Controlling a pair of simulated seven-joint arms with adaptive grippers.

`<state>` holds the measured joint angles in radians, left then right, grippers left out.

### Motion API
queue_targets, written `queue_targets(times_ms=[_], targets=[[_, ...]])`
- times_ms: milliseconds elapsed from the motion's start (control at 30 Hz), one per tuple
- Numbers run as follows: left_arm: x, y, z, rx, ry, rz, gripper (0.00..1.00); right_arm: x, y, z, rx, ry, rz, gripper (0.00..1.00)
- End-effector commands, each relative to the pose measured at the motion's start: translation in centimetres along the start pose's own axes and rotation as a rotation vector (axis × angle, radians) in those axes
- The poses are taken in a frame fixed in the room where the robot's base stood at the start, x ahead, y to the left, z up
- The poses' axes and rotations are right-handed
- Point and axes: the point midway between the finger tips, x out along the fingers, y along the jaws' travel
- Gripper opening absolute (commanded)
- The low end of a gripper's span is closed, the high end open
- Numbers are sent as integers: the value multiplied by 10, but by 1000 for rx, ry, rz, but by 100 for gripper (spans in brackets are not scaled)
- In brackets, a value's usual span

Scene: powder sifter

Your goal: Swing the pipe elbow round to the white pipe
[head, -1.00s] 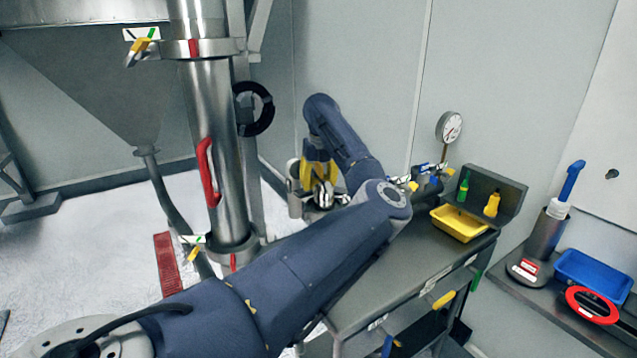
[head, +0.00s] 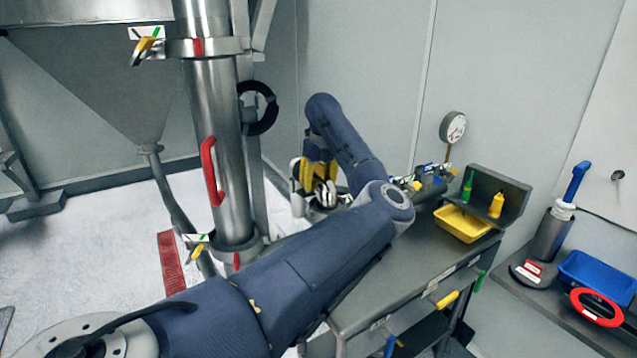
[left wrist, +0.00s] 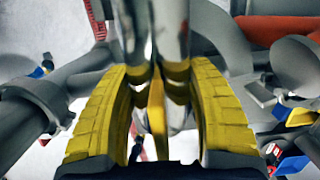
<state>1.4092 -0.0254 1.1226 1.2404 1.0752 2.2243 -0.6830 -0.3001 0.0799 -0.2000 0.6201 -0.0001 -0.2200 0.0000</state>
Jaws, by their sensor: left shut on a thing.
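In the head view, the elbow (head: 326,192) shows only as a bright curved bit under the fingers; the rest is hidden. A pale upright pipe piece (head: 296,178) stands just left of the gripper; I cannot tell whether it is the white pipe. My right gripper is out of view.
A tall steel column (head: 216,115) with a red handle (head: 210,170) stands to the left. The dark bench (head: 385,275) carries a yellow tray (head: 462,224). A blue tray (head: 597,274) sits at the right. Clamps with blue and yellow parts (left wrist: 300,116) are near the gripper in the wrist view.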

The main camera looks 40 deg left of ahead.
Motion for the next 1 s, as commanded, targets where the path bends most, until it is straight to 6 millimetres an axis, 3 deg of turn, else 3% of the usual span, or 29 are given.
queue_targets(times_ms=[33, 67, 267, 667, 1000], targets=[[-1, 0, 0, 0, -2, -1, 7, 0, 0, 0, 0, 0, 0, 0], [-1, 0, 0, 0, -2, -1, 56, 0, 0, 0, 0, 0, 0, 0], [-1, 0, 0, 1, -1, -1, 80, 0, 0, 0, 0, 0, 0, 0], [-8, -1, 0, 2, -1, -3, 82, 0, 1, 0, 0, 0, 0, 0], [-64, -1, 0, 3, -2, -5, 82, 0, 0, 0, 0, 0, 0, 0]])
